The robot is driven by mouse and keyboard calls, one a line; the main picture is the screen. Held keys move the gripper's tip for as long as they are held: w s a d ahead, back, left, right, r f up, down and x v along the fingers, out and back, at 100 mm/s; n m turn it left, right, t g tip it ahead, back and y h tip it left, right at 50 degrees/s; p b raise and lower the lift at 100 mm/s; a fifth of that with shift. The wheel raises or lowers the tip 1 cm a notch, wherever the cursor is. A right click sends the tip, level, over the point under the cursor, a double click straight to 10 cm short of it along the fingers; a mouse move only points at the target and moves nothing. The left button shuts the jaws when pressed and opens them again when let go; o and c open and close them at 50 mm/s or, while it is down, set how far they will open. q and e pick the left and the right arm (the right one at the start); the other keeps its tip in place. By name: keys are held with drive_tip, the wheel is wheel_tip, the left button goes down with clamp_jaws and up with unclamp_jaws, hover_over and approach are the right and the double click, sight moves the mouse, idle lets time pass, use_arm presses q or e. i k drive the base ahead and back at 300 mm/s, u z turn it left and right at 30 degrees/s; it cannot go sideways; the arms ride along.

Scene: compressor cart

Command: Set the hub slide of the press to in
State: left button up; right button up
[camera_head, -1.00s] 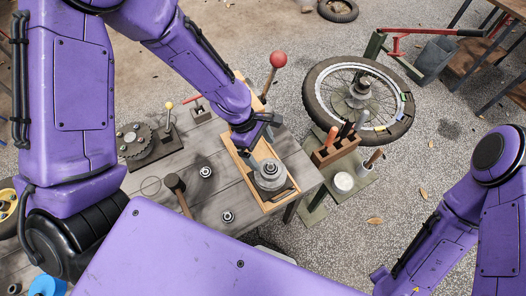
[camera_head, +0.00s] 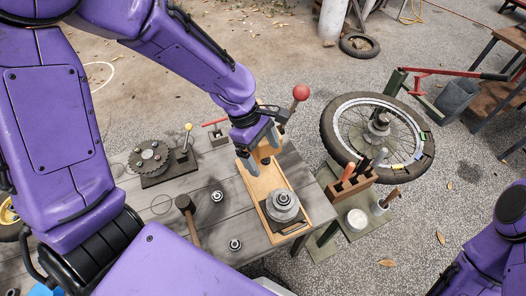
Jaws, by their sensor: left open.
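The press has a wooden bed (camera_head: 268,183) on the table, with a red-knobbed lever (camera_head: 301,92) rising at its far end. The hub slide (camera_head: 283,206), a round grey metal hub with a stepped top, sits at the near end of the bed, with a dark handle at its front edge. My left gripper (camera_head: 261,149) is above the far part of the bed, behind the hub and apart from it. Its fingers are spread and empty. The gripper and forearm hide part of the press at the far end. My right gripper is outside the view; only its arm shows at lower right.
A hammer (camera_head: 188,215) and two small metal parts (camera_head: 217,196) (camera_head: 235,244) lie left of the bed. A gear fixture (camera_head: 149,158) with a yellow-knobbed lever stands farther left. At right are a wheel (camera_head: 343,142) on a stand, a wooden tool block (camera_head: 350,187) and a white cup (camera_head: 356,219).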

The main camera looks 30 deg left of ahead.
sight(278, 218)
drive_tip(key=k, duration=1.5)
